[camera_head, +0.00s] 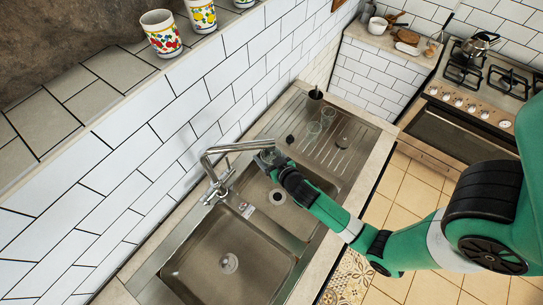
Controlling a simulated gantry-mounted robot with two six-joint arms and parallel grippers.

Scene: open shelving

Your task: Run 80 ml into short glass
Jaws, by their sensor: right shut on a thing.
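My right gripper (268,158) is at the end of the tap's spout, above the sink's small middle basin. It is shut on a small greyish thing, too small and covered to tell whether it is a glass or part of the tap. The metal tap (228,148) rises behind the basins, with its spout pointing right. Two clear glasses stand on the ribbed drainboard: one glass (328,115) farther back, another glass (313,130) nearer. I cannot tell surely which is shorter. No water stream is visible. My left gripper is out of view.
The large basin (228,263) is empty. A dark cup (315,94) stands at the drainboard's far end. Patterned mugs (161,34) stand on the ledge at upper left. A stove (480,85) with a kettle (481,42) is at right. Tiled floor lies right of the counter.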

